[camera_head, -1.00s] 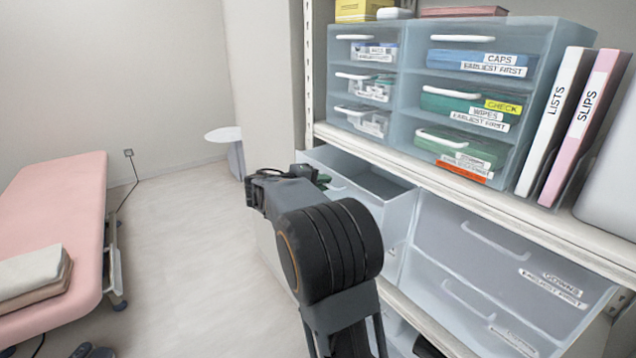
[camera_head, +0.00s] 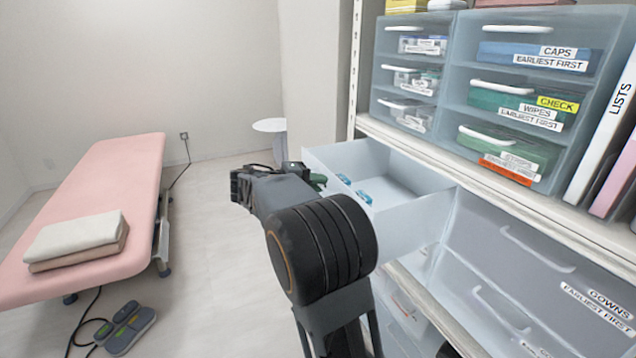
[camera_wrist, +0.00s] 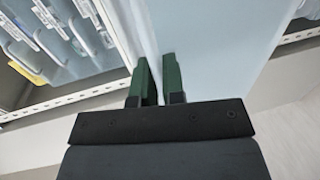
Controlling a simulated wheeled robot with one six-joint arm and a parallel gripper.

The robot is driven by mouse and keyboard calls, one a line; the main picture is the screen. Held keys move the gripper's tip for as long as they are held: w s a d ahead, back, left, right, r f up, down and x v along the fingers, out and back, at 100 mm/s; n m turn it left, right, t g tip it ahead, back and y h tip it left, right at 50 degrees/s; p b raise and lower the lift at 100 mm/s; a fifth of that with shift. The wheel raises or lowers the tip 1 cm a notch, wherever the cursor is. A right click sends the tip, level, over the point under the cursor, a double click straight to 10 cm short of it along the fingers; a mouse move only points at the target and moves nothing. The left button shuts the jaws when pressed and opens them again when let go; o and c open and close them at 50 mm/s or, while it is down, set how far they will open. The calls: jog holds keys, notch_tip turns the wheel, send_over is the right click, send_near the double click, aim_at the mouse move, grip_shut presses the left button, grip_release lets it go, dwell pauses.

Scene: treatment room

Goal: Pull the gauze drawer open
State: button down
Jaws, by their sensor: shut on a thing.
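An open pale, translucent drawer (camera_head: 395,216) juts out below the shelf board; its label is not in view, so I cannot read whether it is the gauze drawer. Small blue items (camera_head: 362,196) lie inside it. My gripper (camera_head: 318,181) is at the drawer's front, partly hidden behind my wrist in the head view. In the wrist view my green fingers (camera_wrist: 160,84) are close together against the pale drawer front (camera_wrist: 215,45), shut on the drawer. The exact part between the fingers is hidden.
Small labelled drawer units (camera_head: 540,90) and white and pink binders (camera_head: 608,125) stand on the shelf above. A closed gowns drawer (camera_head: 510,255) is at right. A pink couch (camera_head: 90,215) with folded towels (camera_head: 78,240) stands left; a foot pedal (camera_head: 130,328) lies on the floor. Floor between is clear.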

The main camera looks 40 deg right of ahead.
jog(key=c, duration=1.3)
grip_release()
jog(key=shift+o, duration=0.2)
jog(key=p+v, duration=0.2)
jog(key=v, duration=1.2)
